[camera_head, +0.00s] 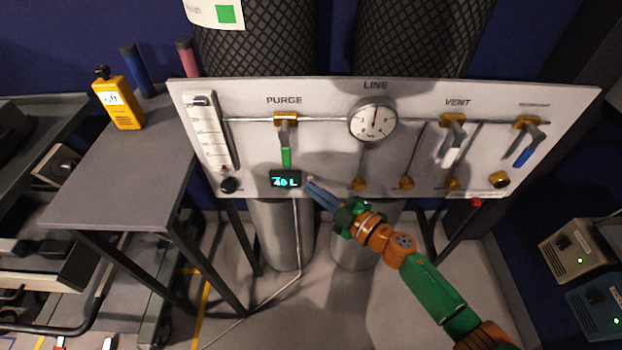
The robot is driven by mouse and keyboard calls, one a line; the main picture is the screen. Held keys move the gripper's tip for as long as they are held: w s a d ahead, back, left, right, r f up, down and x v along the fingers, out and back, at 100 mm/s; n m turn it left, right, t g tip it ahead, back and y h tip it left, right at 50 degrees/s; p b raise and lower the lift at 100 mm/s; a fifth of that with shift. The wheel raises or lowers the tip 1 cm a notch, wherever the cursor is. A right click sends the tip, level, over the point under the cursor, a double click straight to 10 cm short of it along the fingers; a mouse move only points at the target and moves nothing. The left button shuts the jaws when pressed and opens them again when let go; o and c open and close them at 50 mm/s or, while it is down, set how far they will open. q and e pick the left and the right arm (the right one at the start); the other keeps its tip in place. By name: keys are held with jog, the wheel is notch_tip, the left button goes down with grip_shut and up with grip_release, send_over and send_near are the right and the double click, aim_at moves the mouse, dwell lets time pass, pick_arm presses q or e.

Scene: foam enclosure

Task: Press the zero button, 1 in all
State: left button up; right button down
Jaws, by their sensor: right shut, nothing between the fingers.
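A pale panel (330,165) carries a dark display (285,180) that reads "40 L" in cyan. My right gripper (309,184) is shut and empty, its blue fingertips just right of the display, close to the panel face. The zero button cannot be made out; the fingertips may cover it. I cannot tell if the tips touch the panel. My left gripper is not in view.
The panel also bears a round gauge (373,121), a green-handled purge valve (286,140), a vent valve (452,140), a blue-handled valve (525,145) and a black knob (229,185). A grey table (125,185) with a yellow meter (118,103) stands left.

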jog(key=shift+w, duration=0.4)
dwell(0.3)
jog(key=shift+s, duration=0.1)
jog(key=shift+s+p, duration=0.3)
jog(key=shift+s, duration=0.4)
jog(key=shift+s, duration=0.15)
jog(key=s+p, duration=0.2)
jog(key=s, duration=0.2)
jog(key=shift+s, duration=0.35)
